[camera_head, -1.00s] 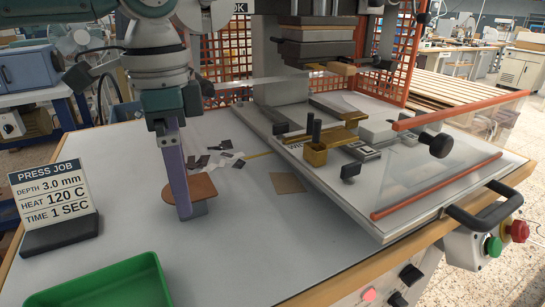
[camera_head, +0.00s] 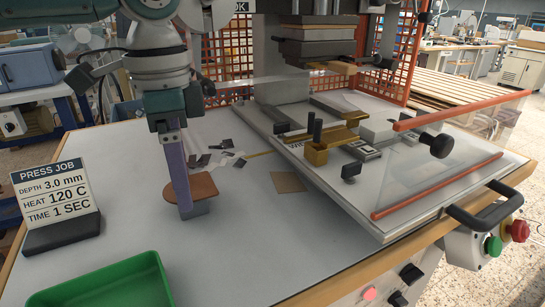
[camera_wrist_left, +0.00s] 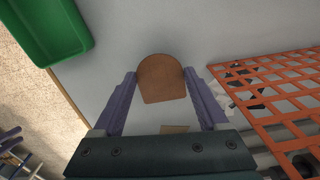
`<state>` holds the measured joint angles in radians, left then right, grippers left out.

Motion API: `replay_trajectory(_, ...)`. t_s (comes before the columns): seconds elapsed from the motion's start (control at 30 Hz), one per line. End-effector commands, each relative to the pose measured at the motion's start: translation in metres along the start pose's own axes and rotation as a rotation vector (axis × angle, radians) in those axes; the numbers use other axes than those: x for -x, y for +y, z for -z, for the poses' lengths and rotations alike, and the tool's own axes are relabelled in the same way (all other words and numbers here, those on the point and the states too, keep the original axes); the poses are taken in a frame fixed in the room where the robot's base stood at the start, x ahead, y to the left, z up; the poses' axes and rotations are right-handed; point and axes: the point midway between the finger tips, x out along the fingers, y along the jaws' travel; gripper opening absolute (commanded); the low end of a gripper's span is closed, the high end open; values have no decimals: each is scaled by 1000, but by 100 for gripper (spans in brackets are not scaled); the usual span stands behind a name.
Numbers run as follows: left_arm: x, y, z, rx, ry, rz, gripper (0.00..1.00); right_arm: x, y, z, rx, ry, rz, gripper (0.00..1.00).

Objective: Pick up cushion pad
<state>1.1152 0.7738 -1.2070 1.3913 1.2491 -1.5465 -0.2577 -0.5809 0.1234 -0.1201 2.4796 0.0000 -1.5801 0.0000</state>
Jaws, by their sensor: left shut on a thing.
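A flat brown piece with one rounded end, which appears to be the cushion pad (camera_head: 204,187), is at my left gripper (camera_head: 190,205) over the white tabletop. In the left wrist view the pad (camera_wrist_left: 161,78) lies between the two purple fingertips of my left gripper (camera_wrist_left: 160,75), which are shut on its side edges. I cannot tell whether the pad touches the table. My right gripper is in neither view.
A tan square (camera_head: 288,182) lies flat right of the pad. The press bed (camera_head: 345,205) with brass fixtures stands further right, beside a clear guard with orange rails. A green tray (camera_head: 110,285) is at front left, below the press job sign (camera_head: 55,200). Dark and pale scraps (camera_head: 225,157) lie behind.

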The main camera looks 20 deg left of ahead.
Motion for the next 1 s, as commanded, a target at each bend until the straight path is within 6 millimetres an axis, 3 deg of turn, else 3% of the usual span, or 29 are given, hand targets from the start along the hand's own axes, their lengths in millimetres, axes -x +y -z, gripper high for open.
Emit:
replay_trajectory(0.1,0,0,0,0,0,0,25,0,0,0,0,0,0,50)
replay_trajectory(0.37,0,0,0,0,0,1,25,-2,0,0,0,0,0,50)
replay_trajectory(0.53,2,-1,0,1,2,3,25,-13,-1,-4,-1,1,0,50)
replay_trajectory(0.77,59,-1,1,0,5,3,25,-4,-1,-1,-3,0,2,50)
replay_trajectory(1.0,137,-1,2,0,6,3,24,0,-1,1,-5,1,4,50)
